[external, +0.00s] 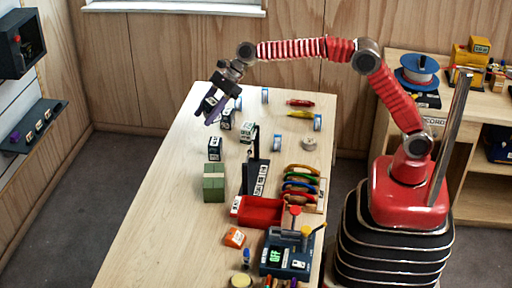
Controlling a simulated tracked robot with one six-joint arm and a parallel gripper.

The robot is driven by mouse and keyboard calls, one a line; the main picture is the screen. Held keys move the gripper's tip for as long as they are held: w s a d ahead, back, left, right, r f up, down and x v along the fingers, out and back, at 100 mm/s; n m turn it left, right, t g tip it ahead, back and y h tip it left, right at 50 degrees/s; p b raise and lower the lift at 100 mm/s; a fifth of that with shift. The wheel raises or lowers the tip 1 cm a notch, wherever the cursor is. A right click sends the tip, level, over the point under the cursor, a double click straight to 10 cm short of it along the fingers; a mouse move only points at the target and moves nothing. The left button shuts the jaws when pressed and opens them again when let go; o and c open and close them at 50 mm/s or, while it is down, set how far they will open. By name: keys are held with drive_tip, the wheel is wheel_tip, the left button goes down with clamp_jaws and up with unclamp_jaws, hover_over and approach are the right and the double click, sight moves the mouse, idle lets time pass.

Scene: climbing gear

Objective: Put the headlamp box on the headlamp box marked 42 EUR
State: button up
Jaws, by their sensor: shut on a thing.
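Similar small boxes stand close by: a dark one (226,122) just to the right and below, a dark and white one (214,150) nearer the camera, and a greenish one (248,130) farther right. Their labels are too small to read, so I cannot tell which is marked 42 EUR. Whether the held box touches anything below is unclear.
A dark upright stand (254,172) rises mid-table beside a green block (213,188). A red tray (262,211), coloured slings (300,182) and a dark device (287,254) are nearer the camera. The left table strip is clear.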

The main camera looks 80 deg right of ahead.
hover_over(217, 149)
drive_tip(key=w, duration=0.3)
drive_tip(key=shift+d+f, duration=0.25)
drive_tip(key=shift+f, duration=1.35)
drive_tip(key=shift+d+f, duration=0.2)
drive_tip(key=shift+f, duration=1.35)
drive_tip(key=shift+f, duration=1.9)
drive_tip(key=shift+f, duration=0.1)
drive_tip(key=o, duration=1.1)
